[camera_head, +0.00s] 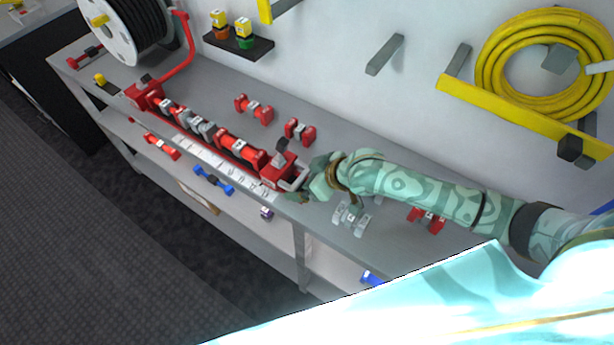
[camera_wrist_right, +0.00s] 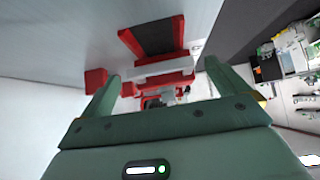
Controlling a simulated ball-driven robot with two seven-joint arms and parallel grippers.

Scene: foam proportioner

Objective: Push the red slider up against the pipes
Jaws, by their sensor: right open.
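The red slider (camera_head: 277,170) is the red block at the right end of the long red holder on the workbench, with a grey handle on its right side. A row of red and grey pipe pieces (camera_head: 202,126) lies in the holder to its left. I cannot tell whether the slider touches the pipes. My right gripper (camera_head: 306,191) is beside the slider's handle, at its right. In the right wrist view the gripper (camera_wrist_right: 163,90) is open, with red and light grey parts (camera_wrist_right: 165,78) ahead between its fingers. My left gripper is not in view.
A white scale strip (camera_head: 215,160) runs along the holder's front. Loose red couplings (camera_head: 254,108) lie behind it, and a clear coupling (camera_head: 351,219) lies near my right forearm. A hose reel (camera_head: 125,25) stands at the far left. A yellow hose (camera_head: 490,60) hangs on the wall.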

